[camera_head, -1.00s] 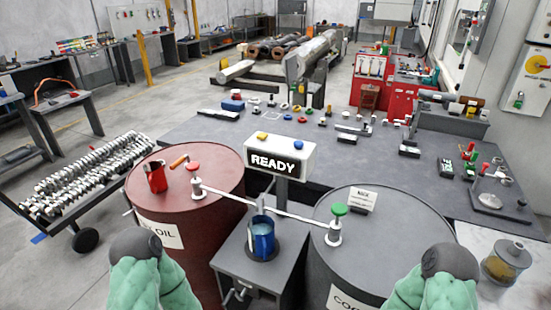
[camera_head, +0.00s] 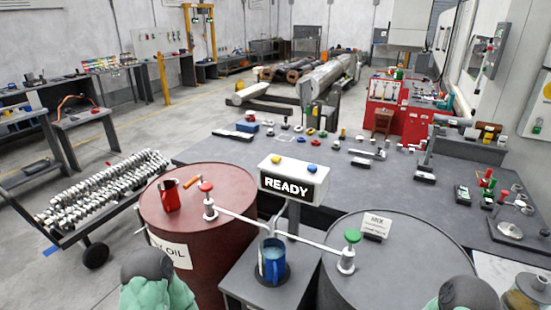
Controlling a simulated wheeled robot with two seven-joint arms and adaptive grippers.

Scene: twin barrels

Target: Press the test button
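A white box with a dark READY display (camera_head: 286,187) stands on a post between two barrels. A yellow button (camera_head: 276,160) and a blue button (camera_head: 312,169) sit on its top; no label shows which is the test button. Green-and-dark parts of my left arm (camera_head: 155,290) and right arm (camera_head: 465,298) show at the bottom edge, in front of the barrels and well apart from the box. Neither gripper's fingers are in view.
A red oil barrel (camera_head: 230,185) with a red-knobbed valve (camera_head: 207,200) is on the left. A grey barrel (camera_head: 400,262) with a green-knobbed valve (camera_head: 350,247) is on the right. A blue mug (camera_head: 272,264) stands between them. A wide table (camera_head: 400,190) lies behind.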

